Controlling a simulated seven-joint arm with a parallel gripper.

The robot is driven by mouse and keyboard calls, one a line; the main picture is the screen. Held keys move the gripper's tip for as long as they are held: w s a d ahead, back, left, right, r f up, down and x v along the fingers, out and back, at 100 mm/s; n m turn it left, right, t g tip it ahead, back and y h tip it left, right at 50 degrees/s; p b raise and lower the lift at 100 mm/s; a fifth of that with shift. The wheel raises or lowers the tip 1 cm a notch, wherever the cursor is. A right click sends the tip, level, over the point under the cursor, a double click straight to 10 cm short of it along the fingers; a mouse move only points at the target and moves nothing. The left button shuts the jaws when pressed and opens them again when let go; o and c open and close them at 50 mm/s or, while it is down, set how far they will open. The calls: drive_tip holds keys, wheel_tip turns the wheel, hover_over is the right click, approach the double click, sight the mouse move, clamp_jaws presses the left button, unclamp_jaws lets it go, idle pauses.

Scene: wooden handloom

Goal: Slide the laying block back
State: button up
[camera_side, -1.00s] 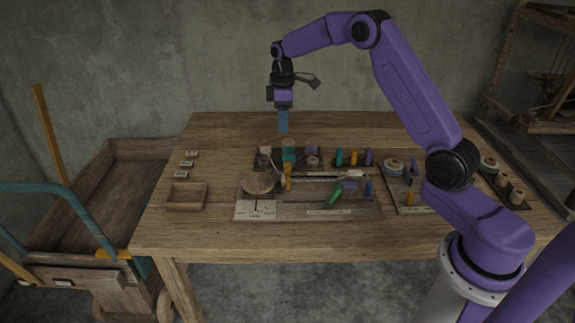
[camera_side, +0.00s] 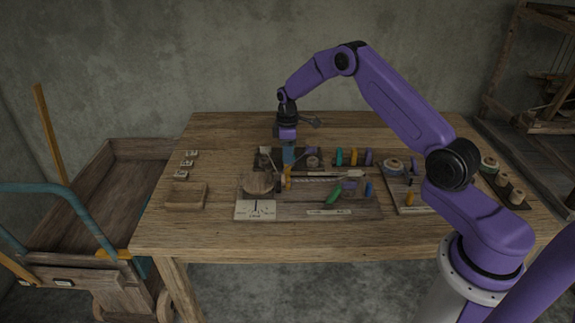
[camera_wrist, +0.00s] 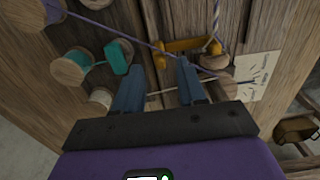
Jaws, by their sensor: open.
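My gripper (camera_side: 288,160) points down over the back of the board (camera_side: 372,211) in the side view. Its two blue fingers stand apart in the wrist view (camera_wrist: 160,66), with nothing held between them. A yellow-orange piece (camera_wrist: 184,46), which looks like the laying block, lies just beyond the fingertips, with cord at its right end. It shows in the side view (camera_side: 287,178) just in front of my gripper. A purple strand (camera_wrist: 128,32) runs across to it. I cannot tell whether the fingers touch anything. The teal spool behind is mostly hidden by my gripper in the side view.
A round wooden disc (camera_side: 256,183) and a white dial card (camera_side: 254,210) are on the board's left. A green piece (camera_side: 333,195) lies to the right. Several spools and pegs stand along the back and right. A wooden tray (camera_side: 186,208) sits left.

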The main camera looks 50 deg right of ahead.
drive_tip(key=shift+f, duration=2.5)
clamp_jaws()
